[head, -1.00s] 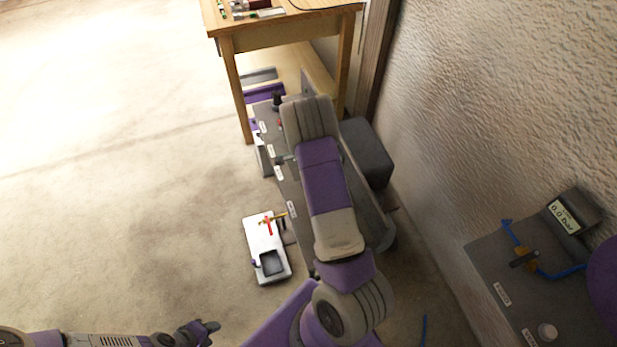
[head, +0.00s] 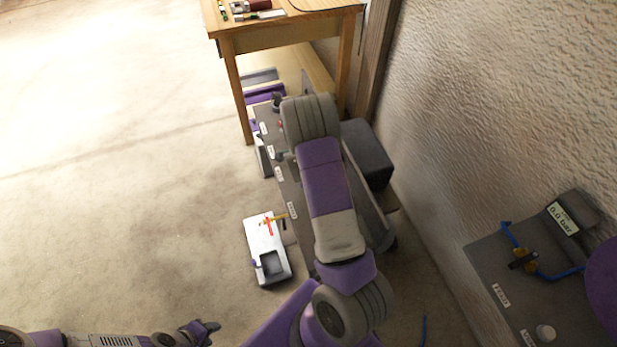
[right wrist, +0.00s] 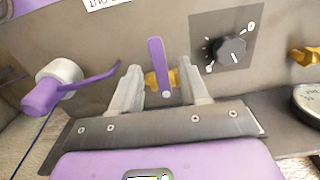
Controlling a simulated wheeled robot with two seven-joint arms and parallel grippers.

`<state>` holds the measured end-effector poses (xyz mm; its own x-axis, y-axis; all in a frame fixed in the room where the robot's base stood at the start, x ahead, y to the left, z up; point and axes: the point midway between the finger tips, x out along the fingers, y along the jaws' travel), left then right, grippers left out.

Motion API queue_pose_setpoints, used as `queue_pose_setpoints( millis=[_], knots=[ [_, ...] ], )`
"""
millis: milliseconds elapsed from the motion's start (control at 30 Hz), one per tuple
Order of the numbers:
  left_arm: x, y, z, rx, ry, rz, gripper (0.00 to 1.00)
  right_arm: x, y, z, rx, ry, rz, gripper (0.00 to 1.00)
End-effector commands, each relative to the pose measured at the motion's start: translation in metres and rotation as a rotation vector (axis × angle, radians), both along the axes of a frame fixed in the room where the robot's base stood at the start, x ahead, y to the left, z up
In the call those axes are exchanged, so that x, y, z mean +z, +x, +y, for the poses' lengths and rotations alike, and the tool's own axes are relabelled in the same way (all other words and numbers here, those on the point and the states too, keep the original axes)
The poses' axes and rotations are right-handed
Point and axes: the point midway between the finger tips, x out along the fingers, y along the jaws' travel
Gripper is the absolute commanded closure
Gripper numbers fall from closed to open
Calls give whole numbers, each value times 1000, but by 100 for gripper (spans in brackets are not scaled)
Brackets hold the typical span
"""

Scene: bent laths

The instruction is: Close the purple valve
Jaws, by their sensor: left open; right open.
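In the right wrist view, a flat purple lever (right wrist: 157,62) stands nearly upright on a brass valve body (right wrist: 160,81), in front of a grey panel. My right gripper (right wrist: 165,84) is open, with one finger on each side of the lever; I see gaps on both sides and no clear contact. Its fingers are hidden in the head view behind my own arm. A second purple handle (right wrist: 72,83), with a long thin arm and a pale round hub, is left of the fingers. My left gripper (head: 208,328) is open and empty at the bottom left, far from the valve.
A black knob (right wrist: 233,50) on a dark plate is right of the purple lever. A round gauge (right wrist: 308,103) and a brass part (right wrist: 306,55) are at the right edge. A wooden table (head: 282,35) stands behind. A white box (head: 262,238) is on the floor.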

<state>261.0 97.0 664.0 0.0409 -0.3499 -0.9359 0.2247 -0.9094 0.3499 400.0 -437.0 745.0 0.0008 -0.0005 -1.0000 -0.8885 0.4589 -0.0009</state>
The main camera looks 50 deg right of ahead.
Motion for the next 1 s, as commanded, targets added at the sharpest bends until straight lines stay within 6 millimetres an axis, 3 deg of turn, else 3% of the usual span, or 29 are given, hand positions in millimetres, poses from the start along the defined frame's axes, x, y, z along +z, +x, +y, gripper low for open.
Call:
queue_pose_setpoints(
  millis=[100,300,1000],
  knots=[
    [10,0,0,0,0,0,57,25,1,0,0,-1,-3,55],
    [16,0,0,0,0,0,57,48,0,0,0,0,-1,55],
    [16,0,0,0,0,0,57,47,-1,4,18,3,3,55]
  ],
)
